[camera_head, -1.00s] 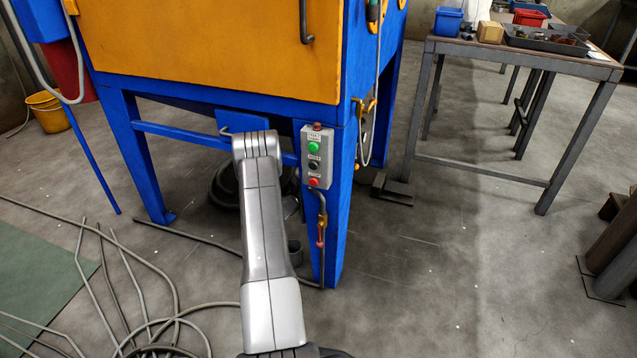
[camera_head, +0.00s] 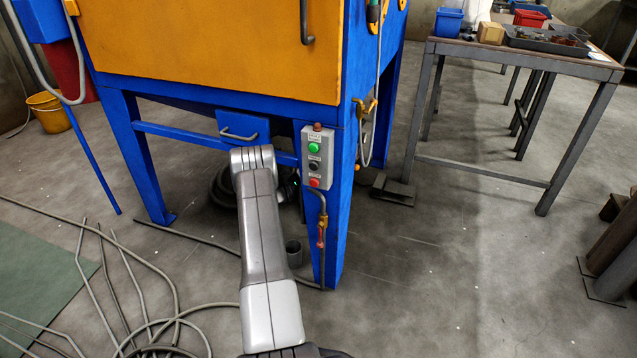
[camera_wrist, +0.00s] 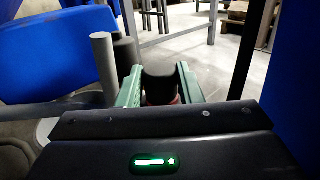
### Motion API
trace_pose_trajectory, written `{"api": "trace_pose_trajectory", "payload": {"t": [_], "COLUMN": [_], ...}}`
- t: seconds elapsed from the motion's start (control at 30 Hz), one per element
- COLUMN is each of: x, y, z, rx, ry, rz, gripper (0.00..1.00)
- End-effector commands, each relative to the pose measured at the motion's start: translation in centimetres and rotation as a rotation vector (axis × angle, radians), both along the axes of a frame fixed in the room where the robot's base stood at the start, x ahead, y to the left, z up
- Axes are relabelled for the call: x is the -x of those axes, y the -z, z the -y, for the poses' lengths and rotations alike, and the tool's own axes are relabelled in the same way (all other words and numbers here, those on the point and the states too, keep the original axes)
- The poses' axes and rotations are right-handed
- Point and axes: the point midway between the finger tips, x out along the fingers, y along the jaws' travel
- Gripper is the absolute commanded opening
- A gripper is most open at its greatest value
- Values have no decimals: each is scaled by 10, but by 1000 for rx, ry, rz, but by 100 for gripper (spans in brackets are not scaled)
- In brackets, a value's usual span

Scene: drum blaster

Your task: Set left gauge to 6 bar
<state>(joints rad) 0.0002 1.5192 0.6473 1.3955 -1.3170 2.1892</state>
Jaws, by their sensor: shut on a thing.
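In the wrist view, my gripper (camera_wrist: 160,78) has its two green fingers on either side of a black knob-like piece (camera_wrist: 159,88). It is shut on this piece, which has a dull red part below it. No gauge dial or reading can be made out in either view. In the head view, my arm reaches under the blue-and-orange blasting cabinet (camera_head: 205,50), and my gripper is hidden behind the arm and the cabinet leg.
A grey control box (camera_head: 317,158) with green, black and red buttons is on the cabinet's front leg (camera_head: 336,235), right of my arm. A grey hose (camera_head: 150,262) lies in loops on the floor at left. A work table (camera_head: 510,62) stands at right, with open floor before it.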

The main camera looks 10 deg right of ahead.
Motion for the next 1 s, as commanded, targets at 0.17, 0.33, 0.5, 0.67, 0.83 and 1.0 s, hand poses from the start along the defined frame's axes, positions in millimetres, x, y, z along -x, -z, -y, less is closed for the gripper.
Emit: {"api": "trace_pose_trajectory", "payload": {"t": [0.17, 0.33, 0.5, 0.67, 0.83, 1.0], "x": [-3, -4, -5, -5, -6, -6], "y": [2, 1, 1, 2, 1, 1], "z": [-1, -1, -1, -1, -1, -1], "rx": [0, 0, 0, 0, 0, 1], "ry": [136, 234, 311, 366, 407, 430], "rz": [1, 1, 1, 0, -1, -1], "gripper": [10, 10, 10, 10, 10, 10]}}
